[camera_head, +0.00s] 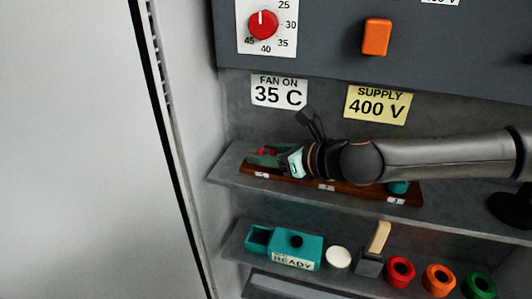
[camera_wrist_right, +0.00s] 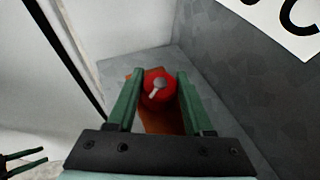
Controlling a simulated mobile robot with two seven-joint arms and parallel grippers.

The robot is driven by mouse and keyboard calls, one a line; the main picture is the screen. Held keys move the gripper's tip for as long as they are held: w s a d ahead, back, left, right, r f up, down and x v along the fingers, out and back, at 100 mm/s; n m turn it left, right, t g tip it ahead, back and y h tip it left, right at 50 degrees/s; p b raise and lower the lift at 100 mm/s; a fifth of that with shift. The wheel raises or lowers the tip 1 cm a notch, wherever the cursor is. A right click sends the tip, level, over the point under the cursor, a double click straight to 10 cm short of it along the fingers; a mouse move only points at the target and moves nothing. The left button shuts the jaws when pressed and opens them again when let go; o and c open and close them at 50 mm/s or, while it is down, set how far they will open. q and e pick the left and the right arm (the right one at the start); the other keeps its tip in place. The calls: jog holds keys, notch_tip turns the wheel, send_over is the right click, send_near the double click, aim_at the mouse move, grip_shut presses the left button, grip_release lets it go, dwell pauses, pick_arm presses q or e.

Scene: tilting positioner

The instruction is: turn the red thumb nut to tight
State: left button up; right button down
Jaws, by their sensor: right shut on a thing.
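The red thumb nut (camera_wrist_right: 158,88) sits between the two green fingers of my right gripper (camera_wrist_right: 160,95) in the right wrist view. A grey bolt end or pin shows at its middle. In the head view only a small red part of the nut (camera_head: 265,152) shows at the left end of the brown board (camera_head: 330,190). My right gripper (camera_head: 270,158) comes in from the right and is shut on the nut. My left gripper is not in the head view. No tight mark for the nut can be read.
The board lies on the upper grey shelf (camera_head: 225,165), by the cabinet's left side. The lower shelf holds a teal box (camera_head: 308,250), a white disc (camera_head: 338,257), a wooden-handled tool (camera_head: 378,240) and red, orange and green rings (camera_head: 400,271). A red dial (camera_head: 263,25) and orange switch (camera_head: 376,37) are above.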

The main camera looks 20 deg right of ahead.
jog(key=m+h, duration=0.2)
jog(key=m+t+h, duration=0.1)
jog(key=m+h, duration=0.1)
jog(key=shift+a+f+t, duration=0.1)
jog(key=shift+a+t, duration=0.1)
jog(key=shift+t, duration=0.1)
jog(key=m+h, duration=0.5)
jog(key=h, duration=0.1)
jog(key=shift+m+h, duration=0.3)
jog(key=shift+h, duration=0.1)
jog(key=m+g+h, duration=0.2)
jog(key=m+h, duration=0.1)
jog(key=m+g+h, duration=0.1)
jog(key=m+h, duration=0.1)
jog(key=shift+d+r+g, duration=0.1)
jog(key=shift+r+g, duration=0.15)
jog(key=shift+g, duration=0.05)
jog(key=m+g+h, duration=0.3)
jog(key=m+g, duration=0.1)
jog(key=shift+d+f+m, duration=0.1)
jog(key=shift+m, duration=0.2)
jog(key=shift+g, duration=0.3)
jog(key=shift+c, duration=1.4)
grip_release()
jog(key=shift+f, duration=0.1)
